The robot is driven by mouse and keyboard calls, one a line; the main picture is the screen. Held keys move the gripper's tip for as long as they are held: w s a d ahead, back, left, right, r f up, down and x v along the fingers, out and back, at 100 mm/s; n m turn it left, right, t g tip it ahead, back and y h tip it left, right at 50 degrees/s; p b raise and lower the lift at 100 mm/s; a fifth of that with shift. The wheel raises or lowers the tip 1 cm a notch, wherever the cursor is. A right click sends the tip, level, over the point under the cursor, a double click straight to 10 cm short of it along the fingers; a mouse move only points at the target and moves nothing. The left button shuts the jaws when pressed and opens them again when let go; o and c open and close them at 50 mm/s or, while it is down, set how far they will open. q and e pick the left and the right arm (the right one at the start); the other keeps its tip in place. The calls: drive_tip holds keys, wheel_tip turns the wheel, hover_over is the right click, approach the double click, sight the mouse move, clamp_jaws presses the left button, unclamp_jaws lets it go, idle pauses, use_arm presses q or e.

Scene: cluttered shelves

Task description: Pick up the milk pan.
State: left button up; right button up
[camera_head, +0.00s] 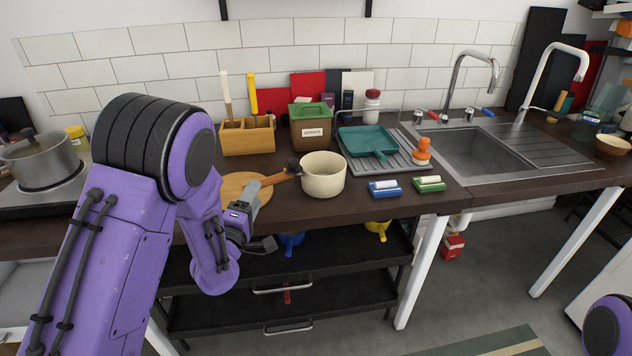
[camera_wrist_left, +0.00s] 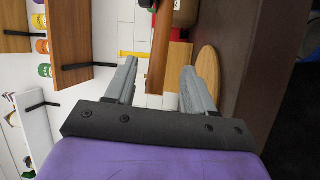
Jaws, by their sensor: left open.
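The milk pan (camera_head: 323,178) is a cream pot on the counter near its front edge. Its brown wooden handle points left, towards my left gripper. My left gripper (camera_head: 257,217) is open in front of the counter's edge, by the handle's free end. In the left wrist view the handle (camera_wrist_left: 160,45) shows between the two open fingers (camera_wrist_left: 160,85), with gaps on both sides; no contact shows. The pot itself is outside the wrist view. My right gripper is out of view.
A round wooden board (camera_head: 236,187) lies under the handle area. Behind stand a wooden caddy (camera_head: 247,138) and a brown bin (camera_head: 311,130). A green pan (camera_head: 367,140) on a drainer and two sponges (camera_head: 384,189) are right of the pot. A black trolley (camera_head: 340,255) stands below.

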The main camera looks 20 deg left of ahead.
use_arm(q)
drive_tip(key=w, duration=0.1)
drive_tip(key=w+p, duration=0.1)
drive_tip(key=w, duration=0.1)
drive_tip(key=w+r, duration=0.1)
drive_tip(key=w, duration=0.1)
drive_tip(key=shift+a+p, duration=0.3)
drive_tip(key=shift+p, duration=0.1)
drive_tip(key=shift+w+f, duration=0.1)
drive_tip(key=shift+w, duration=0.15)
clamp_jaws()
